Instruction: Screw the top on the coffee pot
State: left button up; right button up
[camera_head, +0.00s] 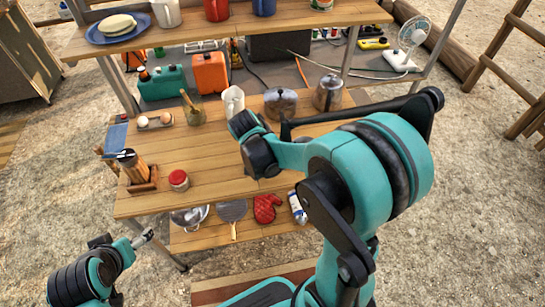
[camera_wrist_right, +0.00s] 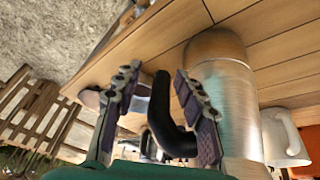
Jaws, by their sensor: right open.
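A shiny metal pot (camera_wrist_right: 228,95) stands close to my right gripper in the wrist view, on a plank surface. A curved black handle (camera_wrist_right: 162,105) lies between the spread fingers of my right gripper (camera_wrist_right: 155,100); the fingers look apart from it. In the head view my right arm hides this gripper. Two metal pots with lids, one (camera_head: 281,103) beside a white pitcher and one (camera_head: 328,92) to its right, stand at the back of the wooden worktop (camera_head: 215,150). I cannot tell which pot the wrist view shows. My left gripper (camera_head: 146,237) is low at the left, away from the worktop.
The white pitcher (camera_head: 232,101), a jar with utensils (camera_head: 194,113), an egg tray (camera_head: 155,121) and a red-lidded jar (camera_head: 178,181) stand on the worktop. An upper shelf (camera_head: 225,28) holds mugs and a plate. The worktop's front middle is clear.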

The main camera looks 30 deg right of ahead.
jog(key=v, duration=1.1)
jog(key=shift+a+r, duration=0.2)
jog(key=shift+r, duration=0.1)
jog(key=shift+s, duration=0.15)
